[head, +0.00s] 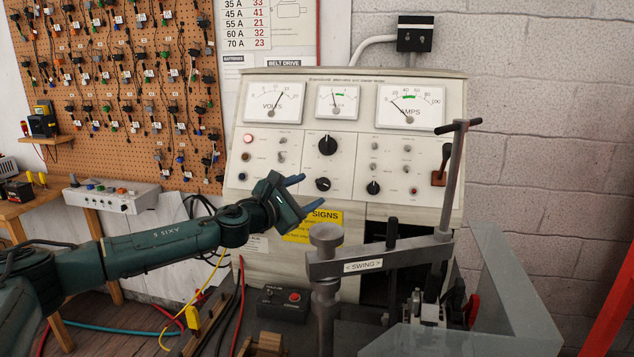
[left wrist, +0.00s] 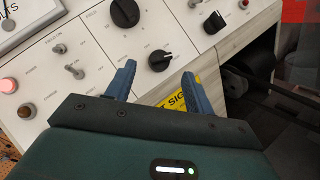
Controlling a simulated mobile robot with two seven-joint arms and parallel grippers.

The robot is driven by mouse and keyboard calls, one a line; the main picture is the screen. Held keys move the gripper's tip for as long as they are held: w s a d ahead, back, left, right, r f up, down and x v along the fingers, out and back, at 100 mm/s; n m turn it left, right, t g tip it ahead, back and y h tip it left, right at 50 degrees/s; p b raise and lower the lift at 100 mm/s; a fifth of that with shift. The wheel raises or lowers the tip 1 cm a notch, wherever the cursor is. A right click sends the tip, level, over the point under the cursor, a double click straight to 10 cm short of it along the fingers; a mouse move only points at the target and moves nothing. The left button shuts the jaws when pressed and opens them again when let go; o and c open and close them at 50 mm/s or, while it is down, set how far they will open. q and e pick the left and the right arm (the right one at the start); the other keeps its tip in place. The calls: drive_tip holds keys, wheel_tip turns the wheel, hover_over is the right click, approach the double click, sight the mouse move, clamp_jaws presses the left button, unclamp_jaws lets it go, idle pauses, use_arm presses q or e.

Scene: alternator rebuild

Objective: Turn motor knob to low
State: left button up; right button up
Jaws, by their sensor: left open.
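My right gripper is out of view.
A grey swing-arm clamp (head: 368,258) with a T-handle post (head: 452,180) stands in front of the panel at right. A yellow sign (head: 318,222) is below the knobs. Toggle switches (left wrist: 75,72) and a lit red lamp (head: 248,138) are left on the panel.

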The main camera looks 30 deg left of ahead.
sight(321, 185)
use_arm(q)
drive_tip(key=shift+x, duration=2.05)
drive_tip(key=c, duration=1)
drive_tip(key=shift+o, duration=0.2)
